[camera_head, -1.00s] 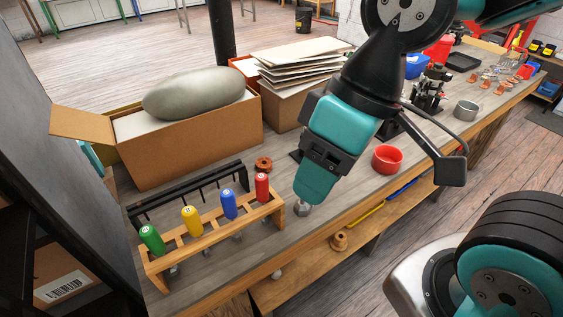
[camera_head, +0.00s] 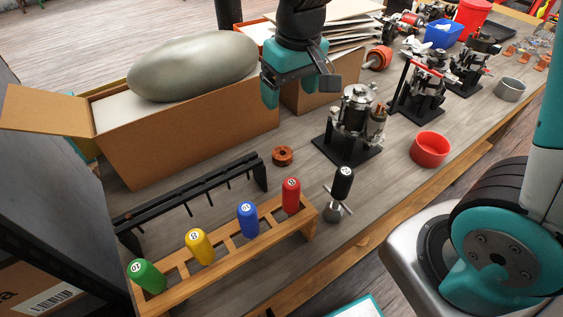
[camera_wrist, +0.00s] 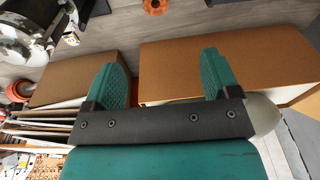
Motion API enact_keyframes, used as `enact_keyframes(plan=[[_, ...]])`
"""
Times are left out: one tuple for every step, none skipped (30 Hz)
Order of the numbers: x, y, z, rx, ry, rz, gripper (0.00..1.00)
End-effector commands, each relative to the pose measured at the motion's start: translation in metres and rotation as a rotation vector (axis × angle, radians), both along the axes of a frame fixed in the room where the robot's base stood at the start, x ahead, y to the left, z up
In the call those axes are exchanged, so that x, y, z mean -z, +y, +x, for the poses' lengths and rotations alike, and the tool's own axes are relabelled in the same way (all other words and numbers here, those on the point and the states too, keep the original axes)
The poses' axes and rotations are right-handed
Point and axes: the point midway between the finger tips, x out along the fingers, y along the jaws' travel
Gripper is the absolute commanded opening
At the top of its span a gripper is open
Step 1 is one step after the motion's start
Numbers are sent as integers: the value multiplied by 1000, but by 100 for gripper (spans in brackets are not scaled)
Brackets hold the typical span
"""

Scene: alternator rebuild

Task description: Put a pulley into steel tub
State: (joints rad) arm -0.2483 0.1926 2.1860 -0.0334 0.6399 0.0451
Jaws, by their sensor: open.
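My gripper (camera_head: 296,88) is open and empty, raised in front of the cardboard boxes; its two teal fingers spread wide in the wrist view (camera_wrist: 160,72). The steel tub (camera_head: 510,89) is a small grey metal cup at the right of the bench, beyond the red tub; I cannot see into its bottom. I cannot single out a loose pulley for sure. A black-handled tool (camera_head: 343,183) stands at the bench front, with a silver metal piece (camera_head: 333,211) at its foot. The nearest alternator (camera_head: 356,118) stands on a black base, right of and below my gripper.
A red tub (camera_head: 430,148) stands at the front edge. A wooden rack (camera_head: 222,262) holds coloured-handled tools. A black rail stand (camera_head: 190,190) and copper-coloured ring (camera_head: 282,156) lie behind it. An open carton (camera_head: 190,140) fills the left. More alternators (camera_head: 425,85) stand farther right.

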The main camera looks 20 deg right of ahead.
Motion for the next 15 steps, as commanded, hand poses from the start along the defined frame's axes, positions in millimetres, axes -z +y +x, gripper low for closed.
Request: enact_keyframes(plan=[[12, -3, 8, 17, 0, -15, 82], [15, -4, 12, 25, -1, -22, 82], [20, -5, 15, 30, -1, -28, 82], [25, -5, 16, 33, -1, -32, 82], [29, -5, 17, 34, -1, -33, 82], [37, -5, 17, 34, 0, -34, 82], [43, -5, 18, 34, 0, -33, 82], [50, -5, 18, 33, 2, -33, 82], [59, -4, 19, 33, 1, -33, 82], [66, -4, 20, 32, 1, -32, 82], [73, -3, 21, 32, 2, -33, 82], [82, -3, 22, 32, 2, -33, 82], [89, -3, 22, 31, 2, -33, 82], [96, -3, 23, 31, 2, -32, 82], [104, -2, 24, 31, 2, -32, 82]])
